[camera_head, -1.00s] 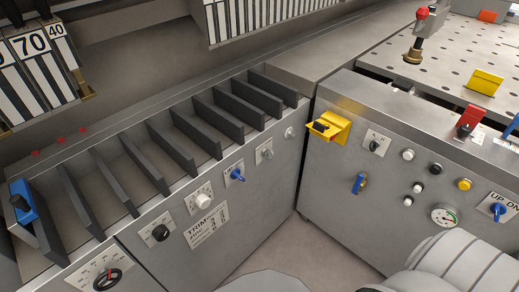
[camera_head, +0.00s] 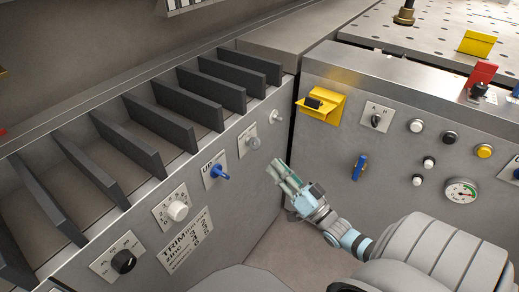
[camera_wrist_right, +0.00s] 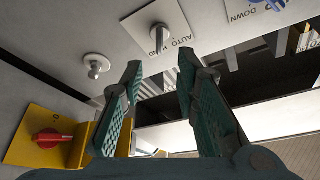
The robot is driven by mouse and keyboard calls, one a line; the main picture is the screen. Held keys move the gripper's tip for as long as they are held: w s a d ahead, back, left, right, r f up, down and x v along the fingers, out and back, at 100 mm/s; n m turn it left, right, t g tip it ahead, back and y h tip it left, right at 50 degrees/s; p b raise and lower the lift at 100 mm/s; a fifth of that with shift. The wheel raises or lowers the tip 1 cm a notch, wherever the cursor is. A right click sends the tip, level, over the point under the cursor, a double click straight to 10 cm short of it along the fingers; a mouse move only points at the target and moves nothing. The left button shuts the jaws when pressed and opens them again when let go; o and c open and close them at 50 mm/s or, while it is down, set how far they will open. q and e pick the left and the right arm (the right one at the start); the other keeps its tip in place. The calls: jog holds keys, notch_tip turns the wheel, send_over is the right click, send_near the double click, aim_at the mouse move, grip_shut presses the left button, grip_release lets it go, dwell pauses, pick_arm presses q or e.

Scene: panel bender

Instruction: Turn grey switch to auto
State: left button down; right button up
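The grey switch (camera_head: 253,142) sits on a small light plate on the front of the left cabinet. In the right wrist view the grey switch (camera_wrist_right: 160,38) is near the top, on a plate lettered AUTO and HAND. My right gripper (camera_head: 282,172) is below and right of the switch in the head view, apart from it. In the right wrist view its teal-padded fingers (camera_wrist_right: 158,64) are spread and empty, tips just below the plate. My left gripper is not in view.
A blue switch (camera_head: 217,171) and white knob (camera_head: 177,210) sit left of the grey switch. A round silver knob (camera_head: 277,116) is to its right. Dark dividers (camera_head: 185,97) stand on the left cabinet.

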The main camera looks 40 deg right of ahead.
aim_at(259, 147)
jog(key=b+x, duration=0.1)
jog(key=x, duration=0.8)
jog(key=shift+f, duration=0.1)
jog(key=shift+s, duration=0.1)
grip_shut()
